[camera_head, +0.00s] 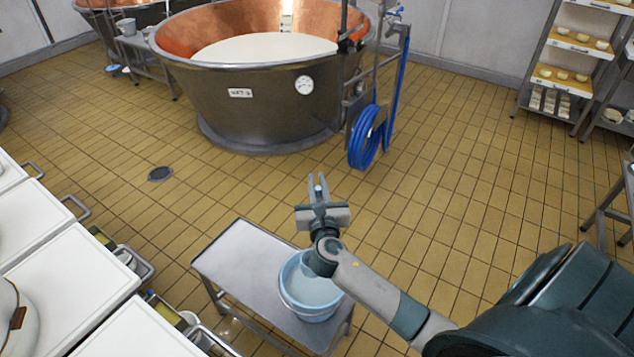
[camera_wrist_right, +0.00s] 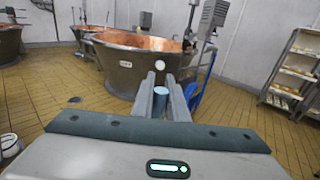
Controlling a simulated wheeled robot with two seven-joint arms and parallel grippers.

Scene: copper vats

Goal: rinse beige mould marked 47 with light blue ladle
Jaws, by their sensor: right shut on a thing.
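My right gripper (camera_head: 318,190) is above the far end of a small steel table, shut on a narrow light blue piece. In the right wrist view this piece (camera_wrist_right: 160,100) stands between the two fingers (camera_wrist_right: 163,88). It looks like the handle end of the light blue ladle; the rest of it is hidden. A light blue bucket (camera_head: 290,298) holding pale liquid stands on the table, partly behind my right forearm. I cannot make out a beige mould marked 47. My left gripper is not in view.
The steel table (camera_head: 240,258) has bare room left of the bucket. White-topped units (camera_head: 50,265) line the left. A large copper-lined vat (camera_head: 262,105) with a blue hose (camera_head: 365,140) stands behind. Racks (camera_head: 570,60) stand at the far right. The tiled floor between is clear.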

